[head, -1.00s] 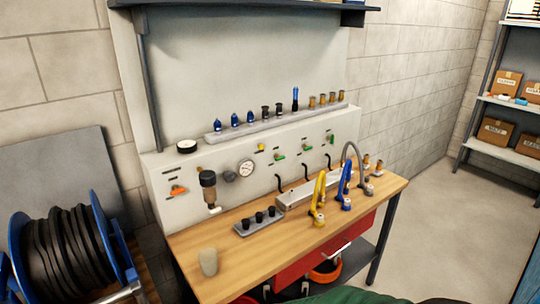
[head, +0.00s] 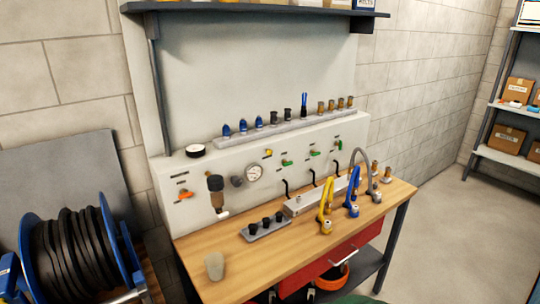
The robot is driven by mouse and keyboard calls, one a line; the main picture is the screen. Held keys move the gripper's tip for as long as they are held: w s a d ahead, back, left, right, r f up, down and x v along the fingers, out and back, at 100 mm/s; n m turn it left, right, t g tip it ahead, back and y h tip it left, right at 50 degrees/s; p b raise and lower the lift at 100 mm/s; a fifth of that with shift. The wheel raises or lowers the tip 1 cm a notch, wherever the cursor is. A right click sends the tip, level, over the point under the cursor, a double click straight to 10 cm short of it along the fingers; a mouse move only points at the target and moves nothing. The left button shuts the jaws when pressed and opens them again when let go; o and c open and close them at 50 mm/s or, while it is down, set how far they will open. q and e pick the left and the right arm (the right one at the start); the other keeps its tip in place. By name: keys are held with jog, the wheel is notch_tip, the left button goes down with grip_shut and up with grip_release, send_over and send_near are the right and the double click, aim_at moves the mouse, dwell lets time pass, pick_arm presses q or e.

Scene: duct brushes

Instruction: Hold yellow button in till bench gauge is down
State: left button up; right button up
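The yellow button (head: 268,153) is a small yellow piece on the sloped grey front panel (head: 200,212) of the bench, up and right of the gauge. The bench gauge (head: 253,173) is a round white dial on the same panel; its needle is too small to read. Neither of my grippers shows in the head view, so nothing of mine is seen touching the button.
The wooden bench top (head: 235,250) holds a beige cup (head: 214,266), a grey tray with black fittings (head: 265,229), and yellow (head: 326,205) and blue (head: 351,191) hooked tools. A hose reel (head: 75,255) stands at the left. Floor at right is clear.

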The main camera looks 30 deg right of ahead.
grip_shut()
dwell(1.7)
